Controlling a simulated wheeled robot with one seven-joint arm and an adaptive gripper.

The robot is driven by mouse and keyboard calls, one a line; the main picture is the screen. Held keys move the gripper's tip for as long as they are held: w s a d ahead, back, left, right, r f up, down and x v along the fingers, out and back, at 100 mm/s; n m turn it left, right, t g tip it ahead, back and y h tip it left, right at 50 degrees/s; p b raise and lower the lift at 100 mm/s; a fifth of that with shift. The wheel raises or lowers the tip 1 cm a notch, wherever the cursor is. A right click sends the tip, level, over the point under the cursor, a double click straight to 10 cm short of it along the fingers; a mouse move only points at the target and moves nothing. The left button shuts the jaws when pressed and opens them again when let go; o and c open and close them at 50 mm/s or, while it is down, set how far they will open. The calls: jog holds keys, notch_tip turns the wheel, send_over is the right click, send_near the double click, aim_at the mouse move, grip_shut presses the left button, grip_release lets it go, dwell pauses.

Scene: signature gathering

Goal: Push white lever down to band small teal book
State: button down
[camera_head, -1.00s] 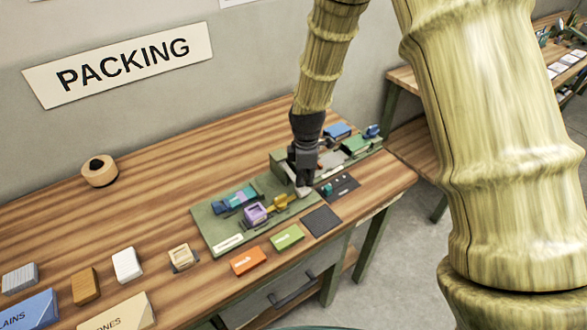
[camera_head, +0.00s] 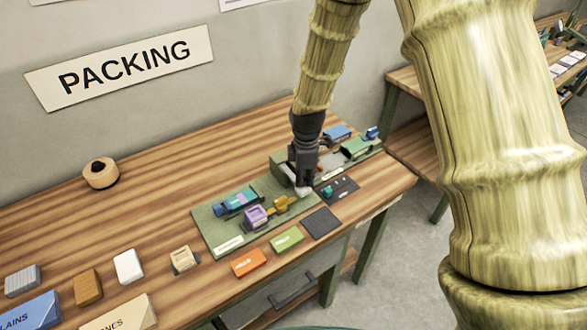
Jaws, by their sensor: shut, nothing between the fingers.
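My gripper (camera_head: 303,183) is shut and points down at the right part of the green fixture board. A small whitish piece (camera_head: 304,191) shows at the fingertips; it may be the white lever, but I cannot tell it from the fingertips, nor whether they touch. A small teal item (camera_head: 327,191) lies on a dark pad (camera_head: 345,185) just right of the gripper. A teal and blue block (camera_head: 236,203) sits on the left part of the green board (camera_head: 208,222). I cannot tell which of these is the small teal book. The gripper hides part of the fixture behind it.
A purple part (camera_head: 256,216) and a yellow part (camera_head: 282,204) stand on the board. Orange (camera_head: 249,262) and green (camera_head: 287,240) blocks and a dark square (camera_head: 321,223) lie along the front. A tape roll (camera_head: 101,173) sits at the back left. The wooden table's middle left is clear.

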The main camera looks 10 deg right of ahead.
notch_tip(320, 180, up, 8)
jog(key=p, duration=0.5)
jog(key=shift+f, duration=0.25)
dwell(0.6)
